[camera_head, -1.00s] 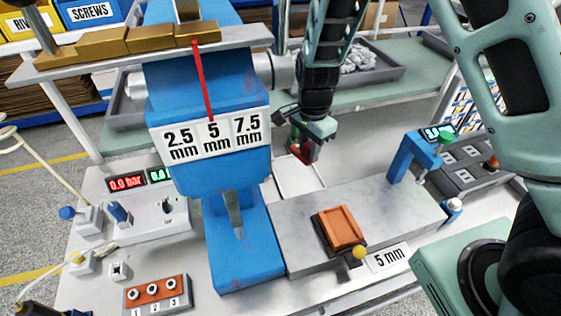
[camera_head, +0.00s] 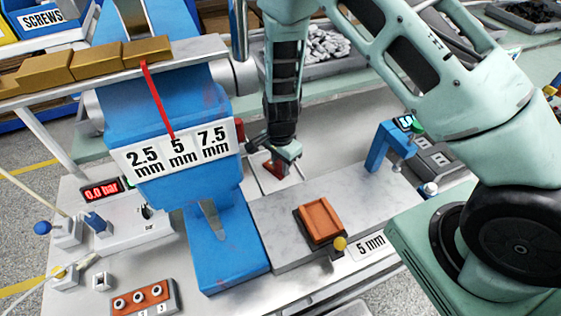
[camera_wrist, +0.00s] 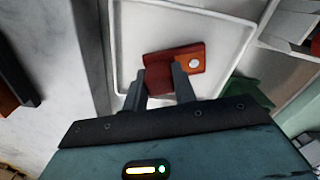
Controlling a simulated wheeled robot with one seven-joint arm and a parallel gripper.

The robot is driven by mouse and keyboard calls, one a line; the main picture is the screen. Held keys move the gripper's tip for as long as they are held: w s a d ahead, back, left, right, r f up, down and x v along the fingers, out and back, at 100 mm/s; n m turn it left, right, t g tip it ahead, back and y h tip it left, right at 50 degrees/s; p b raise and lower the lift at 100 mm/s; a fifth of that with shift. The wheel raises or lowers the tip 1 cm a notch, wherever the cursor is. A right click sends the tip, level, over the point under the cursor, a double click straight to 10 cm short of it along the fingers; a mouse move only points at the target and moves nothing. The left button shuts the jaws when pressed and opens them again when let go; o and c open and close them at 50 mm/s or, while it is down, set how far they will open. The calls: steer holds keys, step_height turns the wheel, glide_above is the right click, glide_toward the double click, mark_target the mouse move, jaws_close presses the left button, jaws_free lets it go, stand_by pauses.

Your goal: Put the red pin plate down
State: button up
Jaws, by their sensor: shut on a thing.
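The red pin plate (camera_wrist: 196,60) is a small dark red block with a pale round spot near its right end. In the wrist view my gripper (camera_wrist: 160,82) is shut on it. The plate is over a white shallow tray (camera_wrist: 228,32) with a raised rim; I cannot tell whether it touches the tray floor. In the head view my gripper (camera_head: 283,160) points down behind the grey slab, with the red plate (camera_head: 273,169) at its fingertips, and the tray (camera_head: 262,184) shows partly below it.
A blue press (camera_head: 225,235) stands left of the tray. A grey slab (camera_head: 285,218) with an orange block (camera_head: 320,219) lies in front. A blue post (camera_head: 385,143) with a display stands to the right. A grey bin of stones (camera_head: 322,45) is behind.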

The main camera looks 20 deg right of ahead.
steer(key=shift+f, duration=0.1)
steer(key=shift+f, duration=0.15)
steer(key=o, duration=1.1)
steer(key=shift+c, duration=0.2)
